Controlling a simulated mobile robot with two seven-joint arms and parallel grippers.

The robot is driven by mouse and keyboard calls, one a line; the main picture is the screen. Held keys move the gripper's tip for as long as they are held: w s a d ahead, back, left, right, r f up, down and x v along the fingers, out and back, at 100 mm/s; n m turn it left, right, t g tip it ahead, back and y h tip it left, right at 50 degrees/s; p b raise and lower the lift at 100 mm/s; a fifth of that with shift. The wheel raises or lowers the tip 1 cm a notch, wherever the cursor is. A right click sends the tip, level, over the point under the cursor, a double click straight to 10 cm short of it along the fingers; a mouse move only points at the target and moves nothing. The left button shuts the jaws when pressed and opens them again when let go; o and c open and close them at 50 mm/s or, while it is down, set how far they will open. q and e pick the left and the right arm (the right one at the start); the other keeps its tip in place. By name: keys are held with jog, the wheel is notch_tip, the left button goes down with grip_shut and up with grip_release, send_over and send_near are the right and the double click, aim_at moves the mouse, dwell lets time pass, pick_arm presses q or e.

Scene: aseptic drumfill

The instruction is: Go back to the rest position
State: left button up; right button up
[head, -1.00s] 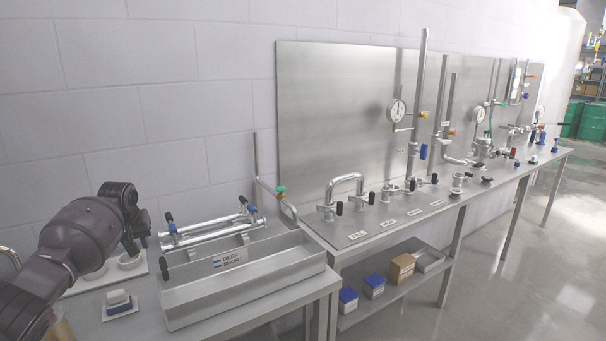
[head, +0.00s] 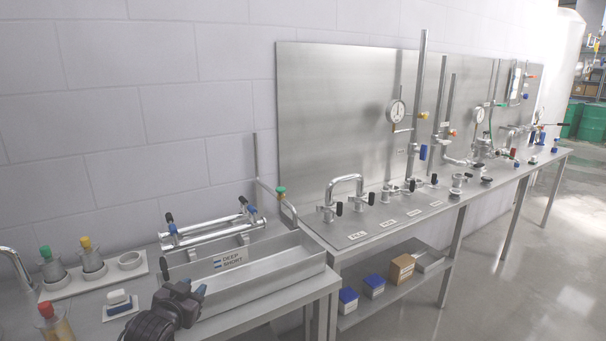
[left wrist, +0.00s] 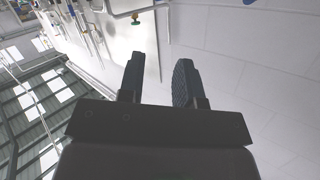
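My left gripper (head: 184,284) is low at the front left of the head view, in front of the steel trough (head: 245,268) labelled "DEEP SHORT". Its dark fingers point up and away, and it hides part of the trough's left front. In the left wrist view the two fingers (left wrist: 158,80) stand apart with nothing between them, so it is open and empty. That view looks tilted toward the wall and ceiling. My right gripper is in neither view.
Bottles with green (head: 46,262), yellow (head: 90,254) and red (head: 52,322) caps stand at left. A white block on a small tray (head: 120,305) is beside the gripper. Steel pipes (head: 212,232) lie behind the trough. Piping fills the bench at right; the floor (head: 500,280) is clear.

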pick_arm(q)
jog(key=s+f+n+g, duration=0.1)
jog(key=s+f, duration=0.5)
jog(key=s, duration=0.5)
jog(key=s+a+f+n+g+y, duration=0.1)
jog(key=s+f, duration=0.5)
jog(key=s, duration=0.5)
jog(key=s+f+n+g+y, duration=0.1)
jog(key=s+f, duration=0.5)
jog(key=s, duration=0.6)
jog(key=shift+a+f+n+g, duration=0.3)
jog(key=shift+a+f, duration=0.05)
